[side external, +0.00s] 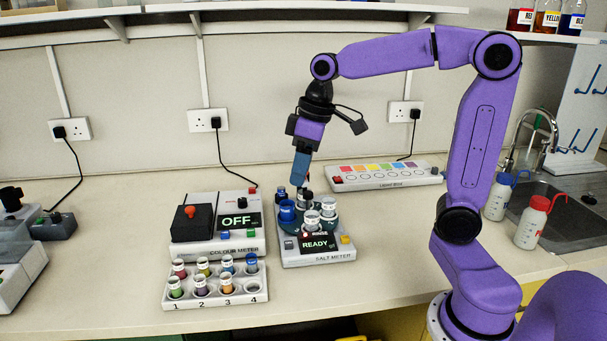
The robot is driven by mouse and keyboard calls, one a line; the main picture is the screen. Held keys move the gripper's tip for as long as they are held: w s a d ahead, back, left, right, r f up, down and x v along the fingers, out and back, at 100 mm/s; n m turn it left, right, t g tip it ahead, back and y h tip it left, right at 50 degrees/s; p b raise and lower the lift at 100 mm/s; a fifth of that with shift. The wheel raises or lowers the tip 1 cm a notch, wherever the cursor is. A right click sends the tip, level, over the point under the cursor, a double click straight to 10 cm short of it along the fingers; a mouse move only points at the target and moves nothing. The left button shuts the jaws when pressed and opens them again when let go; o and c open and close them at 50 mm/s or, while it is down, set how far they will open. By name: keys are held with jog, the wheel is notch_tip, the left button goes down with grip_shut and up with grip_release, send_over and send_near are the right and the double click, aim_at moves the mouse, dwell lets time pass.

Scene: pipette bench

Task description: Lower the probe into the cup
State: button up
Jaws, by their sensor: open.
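The salt meter (319,259) stands mid-bench, its display reading READY. On its round dark turntable are small cups: a blue one (287,211) at the left, a white-rimmed one (312,219) at the front and another white-rimmed one (328,207) at the right. A slim dark upright part, which looks like the probe (304,199), stands above the middle of the turntable. My gripper (301,180) points down just above it and is open. The fingers overlap in this view, so I cannot tell whether they surround or touch the probe. The probe's lower end is hidden among the cups.
The colour meter (217,248), reading OFF, stands close at the left. A numbered rack (213,291) of several coloured vials sits in front of it. A liquid-blend panel (385,177) lies behind at the right. The bench right of the salt meter is clear.

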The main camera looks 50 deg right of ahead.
jog(key=shift+s+a+f+n, duration=0.3)
jog(key=shift+s+a+f, duration=0.15)
jog(key=shift+s+a, duration=0.3)
jog(key=shift+s, duration=0.1)
jog(key=s+a+f+n+g, duration=0.1)
jog(key=s+f, duration=0.4)
jog(key=s, duration=0.5)
jog(key=s+a+f+n+g+h, duration=0.1)
jog(key=s+a+f+n, duration=0.2)
jog(key=s, duration=0.7)
jog(key=f+n, duration=0.2)
jog(key=shift+s+n, duration=0.15)
jog(key=shift+n, duration=0.15)
jog(key=shift+r, duration=0.1)
dwell(1.0)
